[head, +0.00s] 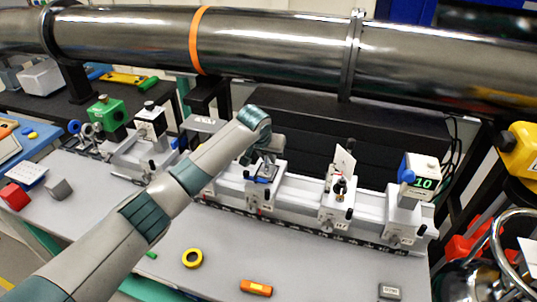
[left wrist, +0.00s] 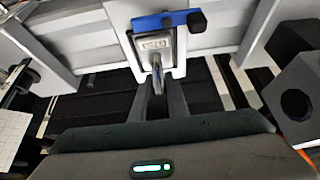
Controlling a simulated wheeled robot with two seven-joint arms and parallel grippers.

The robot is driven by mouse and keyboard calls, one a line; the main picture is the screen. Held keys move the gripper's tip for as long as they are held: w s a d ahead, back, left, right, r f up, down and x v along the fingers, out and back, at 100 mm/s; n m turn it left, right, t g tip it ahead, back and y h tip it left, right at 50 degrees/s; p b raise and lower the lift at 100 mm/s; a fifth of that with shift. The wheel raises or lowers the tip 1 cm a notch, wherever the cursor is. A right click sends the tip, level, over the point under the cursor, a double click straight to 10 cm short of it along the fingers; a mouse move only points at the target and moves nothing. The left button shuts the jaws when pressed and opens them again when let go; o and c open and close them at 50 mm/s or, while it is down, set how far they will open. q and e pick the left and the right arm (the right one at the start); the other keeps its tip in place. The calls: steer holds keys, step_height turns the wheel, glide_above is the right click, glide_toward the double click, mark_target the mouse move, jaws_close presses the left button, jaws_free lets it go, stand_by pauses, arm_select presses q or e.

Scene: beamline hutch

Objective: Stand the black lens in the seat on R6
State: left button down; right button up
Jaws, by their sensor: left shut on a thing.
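My left gripper (head: 263,157) is over a carriage (head: 262,194) on the white rail, left of the middle of the head view. In the left wrist view its fingers (left wrist: 161,100) are shut on a thin, dark grey piece seen edge-on, which looks like the black lens (left wrist: 157,76). The lens stands upright at the front edge of a light seat plate (left wrist: 152,45) with a small label. I cannot tell whether it is seated or just above. A blue bar with a black knob (left wrist: 165,20) lies beyond. The carriage label is too small to read surely as R6. My right gripper is out of view.
Other carriages stand along the rail, one with a white card (head: 344,160), one with a green "10" display (head: 421,175). A large pipe (head: 280,45) runs behind.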

arm_select(q)
steer(key=c, duration=1.7)
jaws_free()
steer(key=shift+f, duration=0.1)
steer(key=shift+r, duration=0.2)
steer(key=shift+b+v, duration=1.75)
steer(key=shift+v, duration=4.2)
